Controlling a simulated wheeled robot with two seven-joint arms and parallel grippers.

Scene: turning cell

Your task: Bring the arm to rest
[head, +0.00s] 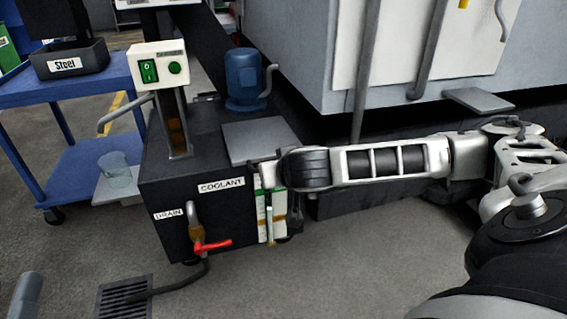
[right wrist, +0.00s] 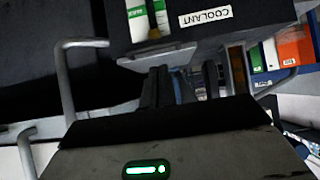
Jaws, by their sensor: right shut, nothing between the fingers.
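My right arm reaches in from the right in the head view, across the front of the black coolant tank (head: 165,190). My right gripper (head: 266,174) is at the arm's far end, by the tank's upper right front corner, partly hidden by the wrist. It is shut with nothing held. In the right wrist view the dark fingers (right wrist: 180,88) show in front of the tank (right wrist: 235,38), below its COOLANT label. I cannot tell whether they touch the tank. My left gripper is not in view.
The tank carries a blue pump (head: 243,80), a switch box (head: 159,66) and a red-handled drain valve (head: 210,245). A blue cart (head: 70,95) holds a Steel bin (head: 70,60). The machine (head: 330,50) stands behind my arm. A floor grate (head: 122,297) lies front left.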

